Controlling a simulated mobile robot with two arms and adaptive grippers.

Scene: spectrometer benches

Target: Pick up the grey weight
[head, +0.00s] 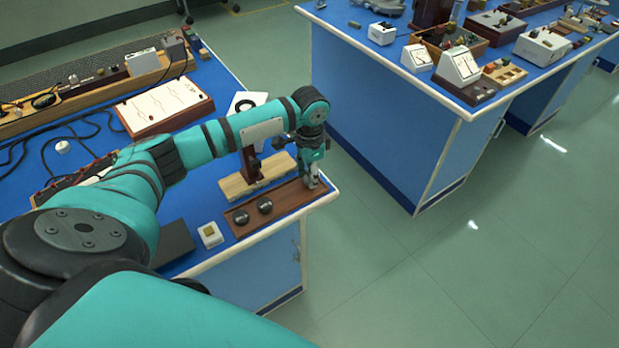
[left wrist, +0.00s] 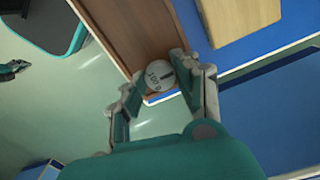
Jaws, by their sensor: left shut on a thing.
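The grey weight (left wrist: 160,75), a round disc with dark markings on its top, is between the fingers of my left gripper (left wrist: 155,90) in the left wrist view. The gripper is shut on it. The weight is at the end of a long brown wooden tray (left wrist: 132,28); I cannot tell whether it still touches the tray. In the head view my left gripper (head: 312,183) points down at the right end of the tray (head: 287,201) and mostly hides the weight. My right gripper is not in view.
Two black weights (head: 264,205) sit on the tray's left part. A light wooden base (head: 236,186) with an upright stands behind it, and a small white box (head: 210,235) lies to the left. The blue bench ends just right of the tray. Another bench (head: 345,28) stands across the aisle.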

